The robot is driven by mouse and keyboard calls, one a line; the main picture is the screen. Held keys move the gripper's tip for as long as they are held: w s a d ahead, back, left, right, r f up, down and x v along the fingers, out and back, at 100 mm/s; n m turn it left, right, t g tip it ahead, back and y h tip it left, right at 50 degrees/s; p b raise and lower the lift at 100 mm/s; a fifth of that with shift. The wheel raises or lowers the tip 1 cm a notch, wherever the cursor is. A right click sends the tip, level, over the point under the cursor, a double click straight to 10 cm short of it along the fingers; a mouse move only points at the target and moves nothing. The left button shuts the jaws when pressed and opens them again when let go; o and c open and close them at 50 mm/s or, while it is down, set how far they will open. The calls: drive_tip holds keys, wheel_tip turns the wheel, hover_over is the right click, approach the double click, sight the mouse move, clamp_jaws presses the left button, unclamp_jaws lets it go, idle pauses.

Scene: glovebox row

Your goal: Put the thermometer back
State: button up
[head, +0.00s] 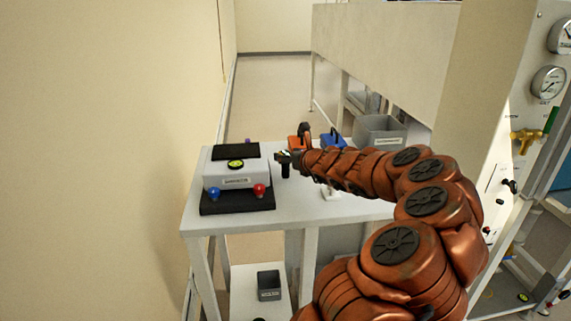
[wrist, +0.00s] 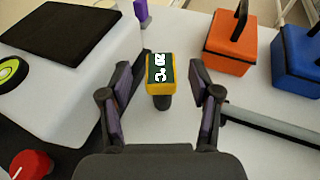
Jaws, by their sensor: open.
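A small yellow-and-dark device with white digits on its display (wrist: 160,72), which looks like the thermometer, stands on the white table in the wrist view. A dark lower part shows beneath its head. My gripper (wrist: 160,88) is open, with one finger on each side of the device and visible gaps between. In the head view my gripper (head: 287,160) is over the table, just right of the white boxed instrument (head: 238,170). The device is small there and partly merged with the gripper, so contact cannot be told.
The instrument has a black top pad (head: 236,151) and red (head: 259,190) and blue (head: 214,193) knobs. An orange block (wrist: 231,44) and a blue block (wrist: 298,58) stand to the right, with a grey bin (head: 380,134) beyond. A grey bar (wrist: 270,130) lies right of my gripper.

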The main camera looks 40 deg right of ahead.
drive_tip(key=shift+x, duration=1.1)
clamp_jaws()
drive_tip(key=shift+r, duration=0.1)
